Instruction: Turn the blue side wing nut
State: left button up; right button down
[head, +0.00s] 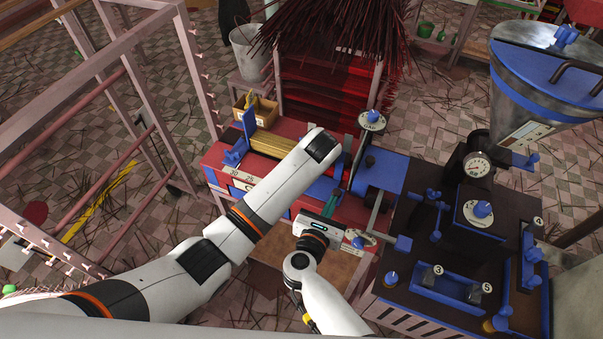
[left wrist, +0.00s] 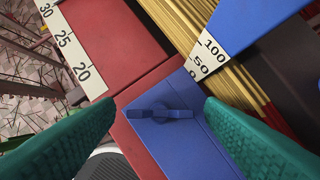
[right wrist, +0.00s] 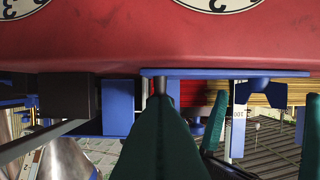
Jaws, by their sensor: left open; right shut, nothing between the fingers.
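The blue side wing nut (left wrist: 160,112) sits on a blue block (left wrist: 185,145) beside red metal in the left wrist view. My open left gripper (left wrist: 158,130) has its green fingers on either side of the nut, with gaps to both. The right wrist view shows the nut (right wrist: 262,88) from the side, under a thin blue plate (right wrist: 205,72). In the head view my left arm hides the nut and its own fingers. My right gripper (right wrist: 162,135) is shut and empty, its fingers beside the nut and apart from it. It also shows in the head view (head: 330,206).
Yellow sticks (head: 270,144) lie along the red bench beside a numbered scale (left wrist: 72,50). A dark machine with blue parts (head: 450,245) stands at the right, with a metal hopper (head: 545,75) behind. A pink frame (head: 130,110) stands at the left.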

pick_arm(q)
jog(key=shift+f, duration=0.1)
jog(key=c, duration=1)
jog(key=shift+m, duration=0.3)
jog(key=m+h, duration=0.1)
jog(key=m, duration=0.1)
jog(key=m+h, duration=0.1)
jog(key=m, duration=0.1)
jog(key=shift+a+t, duration=0.15)
jog(key=shift+t, duration=0.15)
jog(key=m, duration=0.2)
jog(key=m+h, duration=0.1)
jog(key=m, duration=0.1)
jog(key=shift+a+m+h, duration=0.1)
jog(key=shift+m+h, duration=0.2)
jog(key=o, duration=1)
